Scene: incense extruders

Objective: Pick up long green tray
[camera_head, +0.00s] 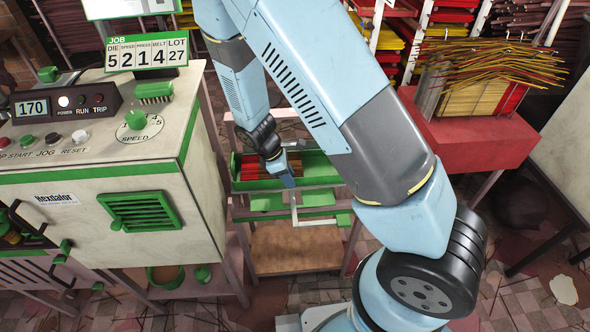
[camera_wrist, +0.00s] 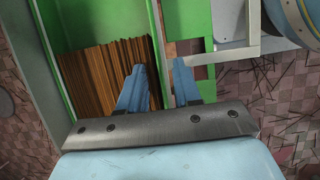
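The long green tray (camera_head: 318,168) sits on a stand in the middle of the head view, partly hidden by my arm. My gripper (camera_wrist: 158,63) has two blue fingers apart, one over the sticks' side and one on the other side of the rim. I cannot tell whether they touch it. In the head view my gripper (camera_head: 288,181) is at the tray's front edge.
A white machine with green trim (camera_head: 100,190) stands close on the left. A red table (camera_head: 470,140) with a bundle of sticks is on the right. A pale bracket (camera_head: 318,206) projects at the front of the stand. A wooden shelf (camera_head: 295,248) is below.

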